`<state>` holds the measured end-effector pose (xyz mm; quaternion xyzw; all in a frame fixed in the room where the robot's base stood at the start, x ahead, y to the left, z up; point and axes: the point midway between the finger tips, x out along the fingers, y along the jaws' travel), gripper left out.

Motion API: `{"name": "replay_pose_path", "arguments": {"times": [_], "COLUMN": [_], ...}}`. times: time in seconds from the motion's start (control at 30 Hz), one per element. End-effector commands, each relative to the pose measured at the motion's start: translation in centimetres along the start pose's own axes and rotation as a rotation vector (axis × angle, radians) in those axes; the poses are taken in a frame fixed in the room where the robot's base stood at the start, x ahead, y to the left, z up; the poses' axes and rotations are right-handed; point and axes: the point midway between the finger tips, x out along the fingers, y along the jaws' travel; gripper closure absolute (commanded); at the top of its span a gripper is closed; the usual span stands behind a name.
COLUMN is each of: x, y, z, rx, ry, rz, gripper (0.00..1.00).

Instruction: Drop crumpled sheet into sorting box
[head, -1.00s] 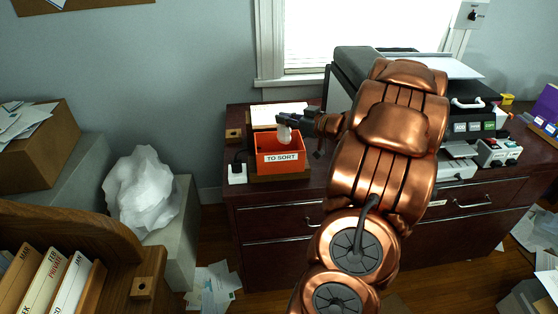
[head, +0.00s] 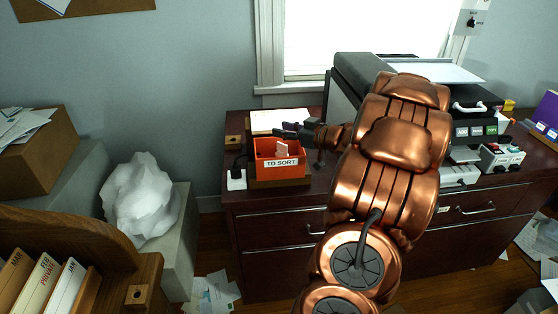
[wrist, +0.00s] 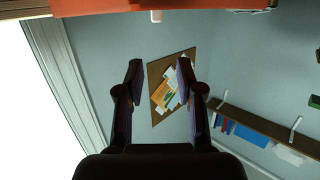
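The orange sorting box (head: 265,170), labelled "TO SORT", stands on the dark cabinet in the head view. A small pale piece (head: 282,149), which looks like the crumpled sheet, shows upright inside the box. My gripper (head: 288,130) is just above the box's back part, its fingers pointing left. In the wrist view my gripper (wrist: 158,70) has its two fingers wide apart with nothing between them. An orange edge of the sorting box (wrist: 110,6) runs along the top there, with a small white bit (wrist: 156,16) beside it.
A paper tray (head: 280,119) lies behind the box, and a white plug-like block (head: 236,180) stands at its left. The printer (head: 375,75) and a small control box (head: 500,157) are to the right. A large white crumpled mass (head: 140,200) sits on a grey cabinet at left.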

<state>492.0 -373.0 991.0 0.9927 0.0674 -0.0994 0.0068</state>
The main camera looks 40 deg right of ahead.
Motion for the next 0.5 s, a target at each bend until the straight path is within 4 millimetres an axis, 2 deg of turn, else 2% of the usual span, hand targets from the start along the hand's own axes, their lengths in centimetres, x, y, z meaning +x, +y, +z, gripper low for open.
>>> {"name": "replay_pose_path", "arguments": {"times": [0.27,0.5], "x": [-0.5,-3.1], "y": [0.0,0.1], "z": [0.0,0.1], "rx": [0.0,-0.001], "ry": [0.0,-0.003], "rz": [0.001,0.003], "gripper": [0.63,0.63]}}
